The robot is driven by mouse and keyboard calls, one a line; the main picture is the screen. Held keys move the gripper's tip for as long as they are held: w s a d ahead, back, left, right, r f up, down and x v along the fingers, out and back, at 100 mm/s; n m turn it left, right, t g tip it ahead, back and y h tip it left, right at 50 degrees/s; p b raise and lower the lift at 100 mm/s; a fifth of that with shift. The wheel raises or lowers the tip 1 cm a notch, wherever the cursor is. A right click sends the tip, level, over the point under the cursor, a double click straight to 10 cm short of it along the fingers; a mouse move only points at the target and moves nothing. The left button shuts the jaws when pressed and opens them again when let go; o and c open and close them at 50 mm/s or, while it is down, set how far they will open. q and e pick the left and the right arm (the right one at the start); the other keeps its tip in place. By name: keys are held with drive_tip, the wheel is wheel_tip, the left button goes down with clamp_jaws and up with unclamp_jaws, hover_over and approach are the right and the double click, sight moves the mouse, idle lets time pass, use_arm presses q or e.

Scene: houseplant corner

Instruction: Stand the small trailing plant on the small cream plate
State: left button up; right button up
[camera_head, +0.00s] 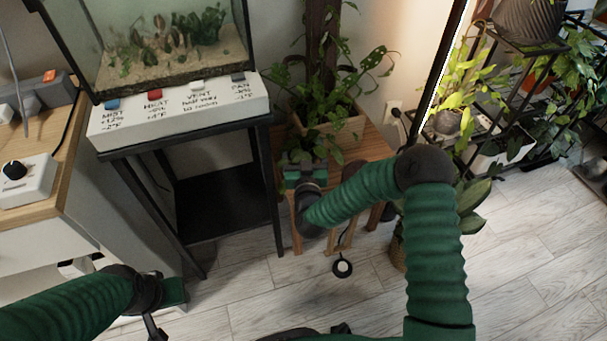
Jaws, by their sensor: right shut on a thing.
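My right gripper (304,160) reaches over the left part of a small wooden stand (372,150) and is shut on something. The held thing is mostly hidden by the gripper and wrist; green leaves (326,146) show right beside the jaws, and I take it to be the small trailing plant. I cannot tell whether its pot touches the stand. I cannot make out the small cream plate. My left gripper (160,305) hangs low at the lower left, apart from the stand, and its jaws are unclear.
A wooden planter (345,130) with a climbing plant stands at the stand's back. A glass tank (170,45) and white control box (180,108) sit on a black stand to the left. A leafy potted plant (470,205) is right of my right arm. Pale floor is open in front.

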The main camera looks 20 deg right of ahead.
wheel_tip(320, 180, down, 5)
drive_tip(key=shift+f+b, duration=0.1)
drive_tip(key=shift+b, duration=1.15)
drive_tip(key=shift+r, duration=0.2)
drive_tip(key=shift+f, duration=0.2)
drive_tip(key=o, duration=1.5)
drive_tip(key=shift+f, duration=0.1)
drive_tip(key=shift+c, duration=0.2)
drive_tip(key=shift+o, duration=0.2)
